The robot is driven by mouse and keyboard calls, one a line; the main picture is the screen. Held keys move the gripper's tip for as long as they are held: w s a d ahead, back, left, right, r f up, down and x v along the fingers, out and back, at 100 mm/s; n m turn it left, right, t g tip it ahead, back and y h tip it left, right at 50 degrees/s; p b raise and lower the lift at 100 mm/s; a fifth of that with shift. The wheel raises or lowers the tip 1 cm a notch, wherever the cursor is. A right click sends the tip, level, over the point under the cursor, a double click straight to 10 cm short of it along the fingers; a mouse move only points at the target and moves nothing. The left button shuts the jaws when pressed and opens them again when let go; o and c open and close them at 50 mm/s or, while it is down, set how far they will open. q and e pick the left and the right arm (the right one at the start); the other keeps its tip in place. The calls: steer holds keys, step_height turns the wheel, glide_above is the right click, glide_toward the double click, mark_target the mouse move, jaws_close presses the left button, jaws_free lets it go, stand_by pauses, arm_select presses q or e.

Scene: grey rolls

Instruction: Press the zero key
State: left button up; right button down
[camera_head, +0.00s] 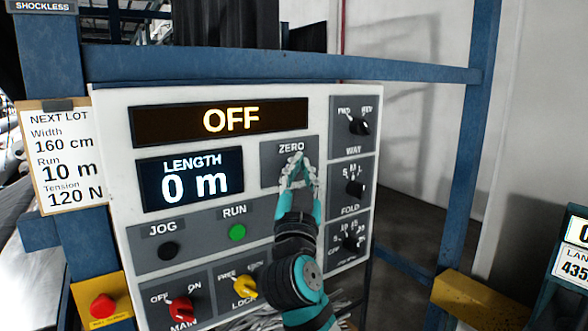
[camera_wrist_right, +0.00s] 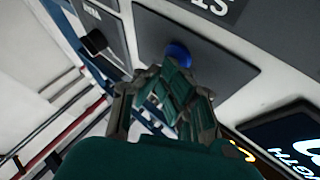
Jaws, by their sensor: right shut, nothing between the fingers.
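The zero key is a round blue button (camera_wrist_right: 178,52) on a dark grey plate in the right wrist view. In the head view its plate (camera_head: 270,178), labelled ZERO, sits right of the length display, and my right gripper hides the key. My right gripper (camera_head: 299,162) is shut and empty, with its fingertips in front of this plate. In the right wrist view my right gripper (camera_wrist_right: 168,72) has its tips close to the blue button. I cannot tell whether they touch it. My left gripper is not in view.
The white panel (camera_head: 113,150) has an OFF display (camera_head: 220,121) and a length display (camera_head: 190,180) reading 0 m. Black JOG (camera_head: 168,250) and green RUN (camera_head: 237,232) buttons lie below. Knobs (camera_head: 359,125) line the right side. A red button (camera_head: 103,306) stands lower left.

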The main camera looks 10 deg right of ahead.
steer(key=shift+s+d, duration=0.25)
steer(key=shift+s, duration=0.4)
steer(key=shift+f, duration=0.1)
steer(key=s, duration=0.1)
steer(key=s+d, duration=0.1)
steer(key=s, duration=0.2)
steer(key=shift+s+d, duration=0.35)
